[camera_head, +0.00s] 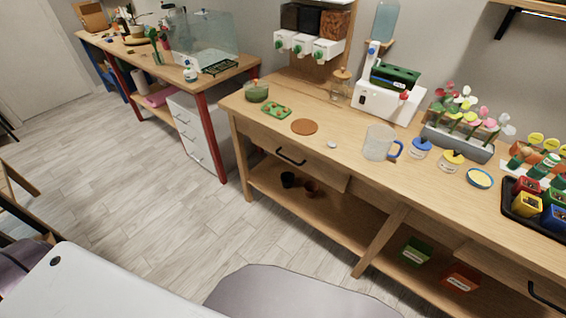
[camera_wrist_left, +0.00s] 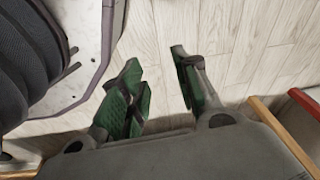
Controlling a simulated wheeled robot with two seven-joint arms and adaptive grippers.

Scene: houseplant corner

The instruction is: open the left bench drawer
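The left bench drawer (camera_head: 318,172) is a wooden front under the left part of the wooden bench top, with a black bar handle (camera_head: 291,156). It appears shut in the head view. My left gripper (camera_wrist_left: 155,65) shows in the left wrist view, its green-padded fingers spread apart with nothing between them. It hangs over the pale plank floor, and neither drawer nor handle shows in that view. Neither gripper shows in the head view. My right gripper is in no view.
A second black handle (camera_head: 545,294) is at the lower right. Dark pots (camera_head: 288,179) sit on the shelf below the drawer. The floor (camera_head: 150,220) before the bench's left end is clear.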

